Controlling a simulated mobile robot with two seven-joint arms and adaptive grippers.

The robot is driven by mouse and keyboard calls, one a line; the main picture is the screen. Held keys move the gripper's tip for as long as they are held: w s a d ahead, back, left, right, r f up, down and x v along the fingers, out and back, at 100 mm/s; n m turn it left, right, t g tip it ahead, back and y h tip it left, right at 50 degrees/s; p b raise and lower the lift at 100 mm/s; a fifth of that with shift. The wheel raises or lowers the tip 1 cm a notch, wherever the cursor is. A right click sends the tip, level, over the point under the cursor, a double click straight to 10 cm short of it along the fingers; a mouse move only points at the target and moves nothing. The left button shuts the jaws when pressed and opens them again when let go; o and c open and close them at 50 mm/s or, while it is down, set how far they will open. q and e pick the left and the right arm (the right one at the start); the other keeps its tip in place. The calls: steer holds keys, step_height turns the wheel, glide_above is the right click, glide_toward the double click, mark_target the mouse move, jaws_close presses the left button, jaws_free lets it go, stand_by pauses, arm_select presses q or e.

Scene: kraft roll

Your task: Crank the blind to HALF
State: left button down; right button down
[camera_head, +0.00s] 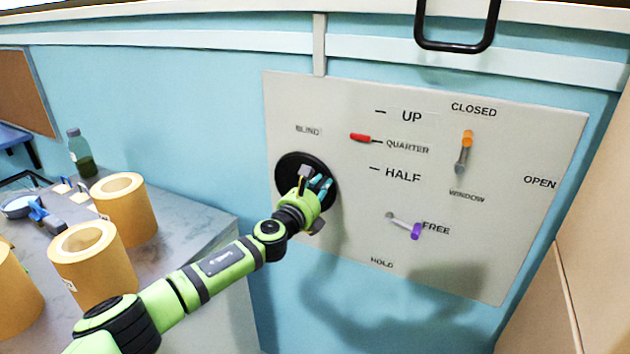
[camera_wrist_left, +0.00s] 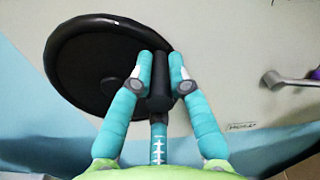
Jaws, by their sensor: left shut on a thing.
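The blind's crank is a black disc (camera_head: 292,166) on the grey wall panel, under the word BLIND. In the left wrist view the black crank wheel (camera_wrist_left: 80,68) fills the upper left, and its black handle (camera_wrist_left: 159,82) stands between my fingers. My left gripper (camera_head: 318,184) is shut on that handle at the disc's lower right; it also shows in the left wrist view (camera_wrist_left: 160,75). The red pointer (camera_head: 360,138) sits level with QUARTER, between the UP and HALF marks. My right gripper is in neither view.
An orange-knobbed window lever (camera_head: 465,150) points up near CLOSED. A purple-knobbed lever (camera_head: 405,226) points to FREE. Kraft rolls (camera_head: 124,210) and a bottle (camera_head: 80,155) stand on the grey table (camera_head: 205,230) at left. A black bar handle (camera_head: 455,47) hangs above the panel.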

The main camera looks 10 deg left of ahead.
arm_select(q)
steer(key=shift+s+d+f+m, duration=0.15)
steer(key=shift+d+f+m, duration=0.25)
steer(key=shift+f+m, duration=0.4)
steer(key=c, duration=1.2)
jaws_free()
steer(key=shift+a+r, duration=0.1)
steer(key=shift+a, duration=0.05)
steer(key=shift+s+a, duration=0.2)
steer(key=shift+s, duration=0.3)
steer(key=v, duration=1)
steer(key=shift+s, duration=0.4)
